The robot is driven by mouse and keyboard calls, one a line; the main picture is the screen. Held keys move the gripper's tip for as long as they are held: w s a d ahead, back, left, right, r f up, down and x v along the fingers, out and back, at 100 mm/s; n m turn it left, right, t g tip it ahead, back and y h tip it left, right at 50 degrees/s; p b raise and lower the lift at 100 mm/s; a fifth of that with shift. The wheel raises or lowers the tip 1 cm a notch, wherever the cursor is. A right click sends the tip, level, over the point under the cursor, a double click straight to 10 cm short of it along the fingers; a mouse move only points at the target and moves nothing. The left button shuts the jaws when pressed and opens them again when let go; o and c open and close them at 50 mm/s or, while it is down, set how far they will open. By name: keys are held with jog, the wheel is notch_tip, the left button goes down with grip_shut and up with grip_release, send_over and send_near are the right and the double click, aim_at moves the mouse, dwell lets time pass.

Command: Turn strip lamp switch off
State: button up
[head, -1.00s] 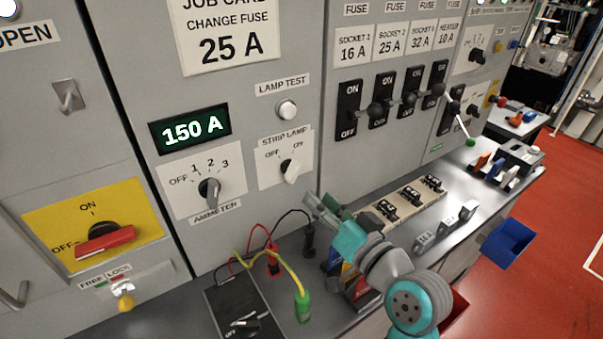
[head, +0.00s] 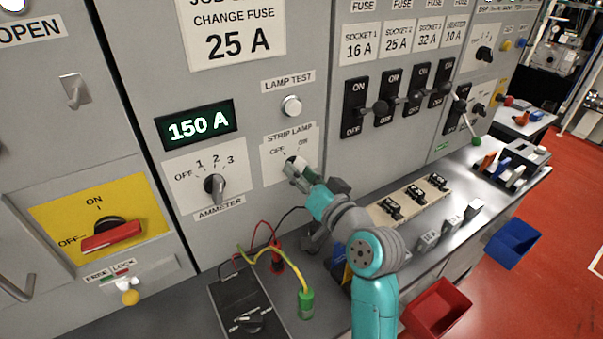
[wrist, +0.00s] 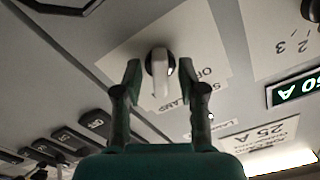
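The strip lamp switch is a small white knob with a black base on a white plate (head: 270,170), with OFF at left and ON at right. In the head view my gripper (head: 298,174) is at the knob and hides most of it, so its exact setting is hard to read. In the wrist view the knob (wrist: 160,82) sits between the two fingers of my gripper (wrist: 159,74). A gap shows on both sides of it, so the fingers are open around it and do not appear to grip it.
The ammeter knob (head: 214,186) is left of the plate and the lamp test button (head: 291,106) above it. Below, on the bench, are a black meter (head: 240,300), coloured leads and a green plug (head: 306,303). Socket switches (head: 355,108) line the panel to the right.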

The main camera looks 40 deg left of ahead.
grip_shut()
jog(key=n, duration=1.1)
jog(key=shift+w+n, duration=0.1)
jog(key=shift+n, duration=0.2)
dwell(0.5)
jog(key=shift+o, duration=0.4)
grip_release()
jog(key=shift+n, duration=0.3)
